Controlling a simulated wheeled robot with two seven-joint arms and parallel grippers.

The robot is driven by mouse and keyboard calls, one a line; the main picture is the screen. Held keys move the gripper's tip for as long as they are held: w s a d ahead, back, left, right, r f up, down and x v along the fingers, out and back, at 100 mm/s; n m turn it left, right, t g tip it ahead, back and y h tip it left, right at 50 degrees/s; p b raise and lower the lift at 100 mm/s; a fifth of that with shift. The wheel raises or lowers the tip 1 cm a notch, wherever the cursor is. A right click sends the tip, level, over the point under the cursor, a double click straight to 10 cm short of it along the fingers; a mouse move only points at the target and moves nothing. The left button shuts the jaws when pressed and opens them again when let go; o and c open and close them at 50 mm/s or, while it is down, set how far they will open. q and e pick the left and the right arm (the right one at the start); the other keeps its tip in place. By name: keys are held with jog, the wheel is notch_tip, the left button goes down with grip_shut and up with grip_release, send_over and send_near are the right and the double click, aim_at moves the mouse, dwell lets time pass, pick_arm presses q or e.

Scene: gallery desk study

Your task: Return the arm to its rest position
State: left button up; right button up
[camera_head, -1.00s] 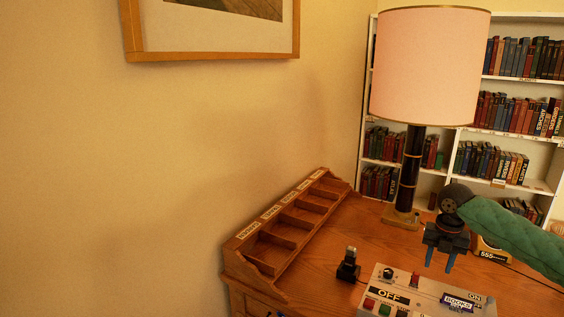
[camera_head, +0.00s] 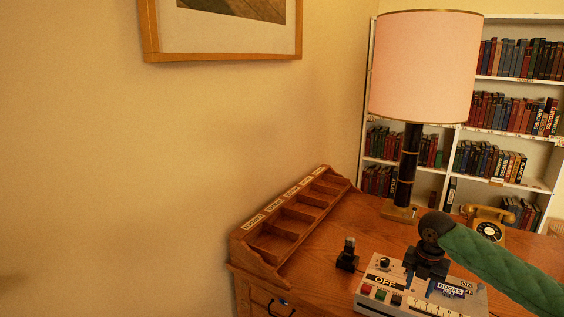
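My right arm, in a green quilted sleeve, comes in from the right side of the head view. My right gripper (camera_head: 422,285) points down over the grey control box (camera_head: 400,307). Its two blue fingers stand apart with nothing visible between them. The gripper hides part of the box's top, between the OFF and ON labels. My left gripper is not in view.
The wooden desk (camera_head: 352,222) holds a divided wooden organiser (camera_head: 262,240), a small black device (camera_head: 347,256), a lamp with a pink shade (camera_head: 423,68) and a yellow telephone (camera_head: 488,226). A bookshelf (camera_head: 512,134) stands behind. A framed picture (camera_head: 225,52) hangs on the wall.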

jog(key=shift+m+y, duration=0.3)
jog(key=shift+m, duration=0.6)
jog(key=a+f, duration=0.2)
jog(key=s+a+f, duration=0.1)
jog(key=a+f, duration=0.1)
jog(key=s+a+f, duration=0.1)
jog(key=a+f, duration=0.1)
jog(key=shift+s+a+f, duration=0.15)
jog(key=shift+s+a, duration=0.05)
jog(key=shift+a, duration=0.05)
jog(key=s+a+f+m+t+y, duration=0.2)
jog(key=s+a+f+m, duration=0.8)
jog(key=s+a, duration=0.35)
jog(key=s+d+f+m+t+h, duration=0.1)
jog(key=s+d+f+m, duration=0.1)
jog(key=s+m, duration=0.65)
jog(key=s+d+f+m+h, duration=0.15)
jog(key=s+m, duration=0.45)
jog(key=s, duration=0.6)
jog(key=a+f+g, duration=0.1)
jog(key=a+f, duration=0.2)
jog(key=f, duration=0.6)
jog(key=s+a+f+g, duration=0.1)
jog(key=a+f, duration=0.1)
jog(key=f, duration=0.6)
jog(key=shift+s+a+f+y, duration=0.3)
jog(key=shift+a+f+y, duration=0.1)
jog(key=shift+y, duration=0.05)
